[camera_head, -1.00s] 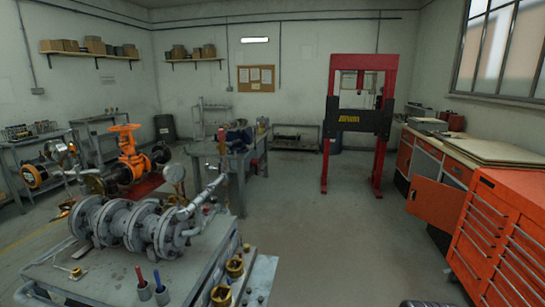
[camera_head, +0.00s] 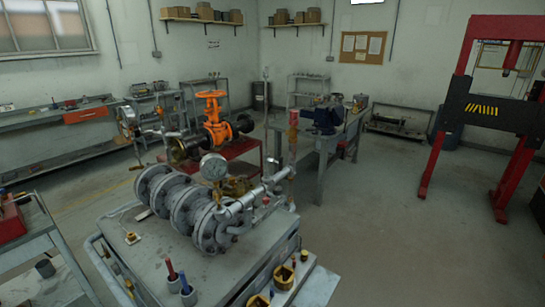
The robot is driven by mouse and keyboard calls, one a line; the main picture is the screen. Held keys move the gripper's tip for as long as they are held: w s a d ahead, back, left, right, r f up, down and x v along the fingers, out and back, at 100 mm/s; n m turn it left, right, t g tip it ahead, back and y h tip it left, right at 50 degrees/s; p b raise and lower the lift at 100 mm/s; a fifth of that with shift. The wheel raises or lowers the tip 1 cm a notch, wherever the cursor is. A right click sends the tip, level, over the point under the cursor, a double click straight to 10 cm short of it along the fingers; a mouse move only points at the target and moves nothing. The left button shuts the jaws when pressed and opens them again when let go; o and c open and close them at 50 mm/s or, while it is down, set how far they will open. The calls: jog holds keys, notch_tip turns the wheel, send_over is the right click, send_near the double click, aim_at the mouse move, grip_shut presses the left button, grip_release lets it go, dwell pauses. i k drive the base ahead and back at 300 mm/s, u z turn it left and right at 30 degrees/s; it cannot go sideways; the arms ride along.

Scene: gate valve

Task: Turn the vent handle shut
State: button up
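A grey flanged pipe assembly (camera_head: 190,205) lies on a metal bench (camera_head: 165,262) in the near middle of the head view. A round gauge (camera_head: 213,167) stands on it. A thinner silver pipe (camera_head: 245,202) branches to the right, with small red parts (camera_head: 266,201) on it and a red-topped upright (camera_head: 293,120) at its end. I cannot tell which part is the vent handle or how it is turned. Behind stands an orange gate valve (camera_head: 214,125) with a handwheel on top, on a red stand (camera_head: 240,152). My gripper is not in view.
A workbench with a vise (camera_head: 325,118) stands behind the pipe bench. A red press frame (camera_head: 462,105) is at the right. A cart with a red box (camera_head: 12,222) is at the near left. Open floor (camera_head: 400,225) lies to the right.

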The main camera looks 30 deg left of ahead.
aim_at(280, 161)
jog(key=u, duration=0.7)
jog(key=i, duration=0.8)
jog(key=u, duration=1.15)
jog(key=i, duration=0.2)
jog(key=u, duration=0.1)
